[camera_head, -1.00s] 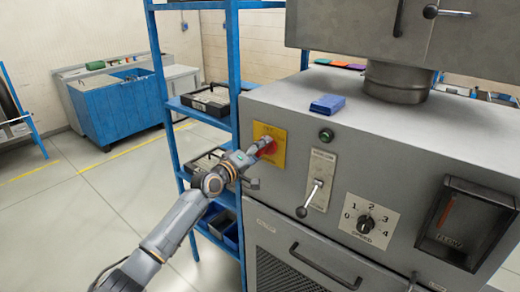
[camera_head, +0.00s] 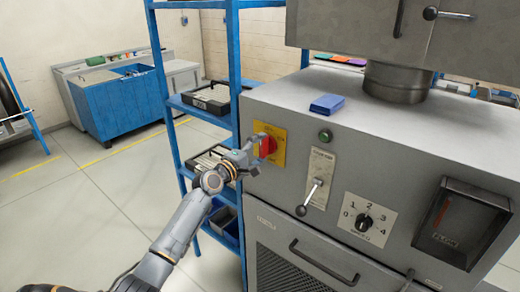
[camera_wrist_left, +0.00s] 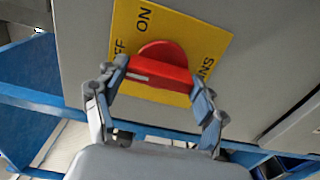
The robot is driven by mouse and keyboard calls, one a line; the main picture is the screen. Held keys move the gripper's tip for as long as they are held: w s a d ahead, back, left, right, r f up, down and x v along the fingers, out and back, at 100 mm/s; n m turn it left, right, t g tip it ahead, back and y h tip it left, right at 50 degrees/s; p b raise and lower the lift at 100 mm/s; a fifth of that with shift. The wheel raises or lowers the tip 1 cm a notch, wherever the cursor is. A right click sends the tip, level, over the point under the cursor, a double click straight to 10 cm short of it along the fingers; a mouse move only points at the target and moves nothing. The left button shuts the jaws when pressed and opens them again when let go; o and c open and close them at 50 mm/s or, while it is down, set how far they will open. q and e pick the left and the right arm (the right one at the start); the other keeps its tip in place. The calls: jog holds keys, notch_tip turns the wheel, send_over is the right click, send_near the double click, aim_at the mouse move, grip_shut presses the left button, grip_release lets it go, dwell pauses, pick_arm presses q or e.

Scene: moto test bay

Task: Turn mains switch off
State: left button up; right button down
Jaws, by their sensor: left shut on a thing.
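The mains switch is a red knob (camera_head: 267,146) on a yellow plate (camera_head: 272,130) at the upper left of the grey machine's front. In the left wrist view the red knob (camera_wrist_left: 162,66) lies between the fingers, with ON on the yellow plate (camera_wrist_left: 205,38) above it and a partly covered OFF at the left. My left gripper (camera_head: 256,150) is at the knob from the left, its fingers shut on the knob's two ends; it also shows in the wrist view (camera_wrist_left: 158,84). I cannot tell which label the knob points to. My right gripper is not in view.
Right of the switch are a green button (camera_head: 326,136), a lever (camera_head: 312,196) and a speed dial (camera_head: 364,222). A blue shelf rack (camera_head: 237,60) stands close behind my left arm. A blue box (camera_head: 327,104) lies on the machine's top.

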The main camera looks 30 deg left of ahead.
pick_arm(q)
jog(key=o, duration=1.1)
jog(key=shift+o, duration=0.3)
jog(key=shift+s, duration=0.1)
jog(key=s+a, duration=0.1)
jog(key=s, duration=1)
jog(key=shift+s, duration=0.4)
jog(key=shift+f, duration=0.1)
